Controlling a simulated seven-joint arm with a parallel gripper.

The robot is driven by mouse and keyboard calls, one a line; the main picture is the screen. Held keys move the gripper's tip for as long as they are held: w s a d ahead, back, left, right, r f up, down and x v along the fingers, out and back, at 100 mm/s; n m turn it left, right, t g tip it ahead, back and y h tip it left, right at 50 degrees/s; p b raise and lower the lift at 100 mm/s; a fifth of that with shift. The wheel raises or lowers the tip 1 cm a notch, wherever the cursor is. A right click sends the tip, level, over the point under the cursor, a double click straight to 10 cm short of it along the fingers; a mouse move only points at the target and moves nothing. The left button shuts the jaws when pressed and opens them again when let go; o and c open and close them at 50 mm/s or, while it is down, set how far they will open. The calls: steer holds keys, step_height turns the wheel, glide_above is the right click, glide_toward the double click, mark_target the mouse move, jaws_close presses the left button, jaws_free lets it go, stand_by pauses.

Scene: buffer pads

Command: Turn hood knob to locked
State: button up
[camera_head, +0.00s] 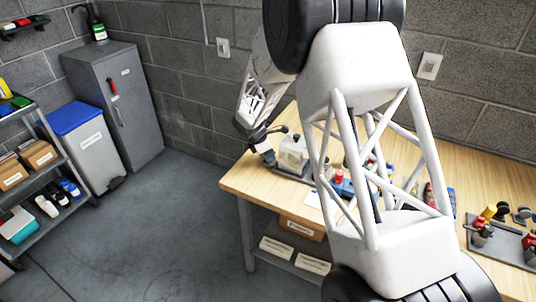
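A small pale boxy unit with a dark top piece (293,155), which looks like the hood, stands on a grey tray at the left end of the wooden workbench. Its knob is too small to make out, so I cannot tell its setting. My gripper (262,140) is at the end of my white arm, just left of the hood, over the bench's left edge. It is small and dark here, and its fingers cannot be told apart. A small whitish shape shows just below it; I cannot tell whether they touch.
My arm covers the bench's middle. Red and blue items (342,184) lie right of the hood. A grey tray with knobbed parts (500,238) is at the right. A grey cabinet (118,105), blue-lidded bin (92,150) and shelf rack stand left; the floor between is clear.

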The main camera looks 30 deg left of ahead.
steer(key=shift+c, duration=1.2)
steer(key=shift+m, duration=0.5)
steer(key=m+g, duration=0.1)
steer(key=m, duration=0.2)
steer(key=shift+m+g+h, duration=0.3)
steer(key=shift+h, duration=0.1)
steer(key=m+g, duration=0.1)
steer(key=m, duration=0.3)
steer(key=shift+g, duration=0.3)
steer(key=m+g, duration=0.1)
steer(key=m, duration=0.4)
steer(key=shift+g, duration=0.4)
steer(key=shift+o, duration=0.2)
steer(key=m+g, duration=0.1)
steer(key=m, duration=0.3)
steer(key=shift+y, duration=0.4)
steer(key=shift+m, duration=0.3)
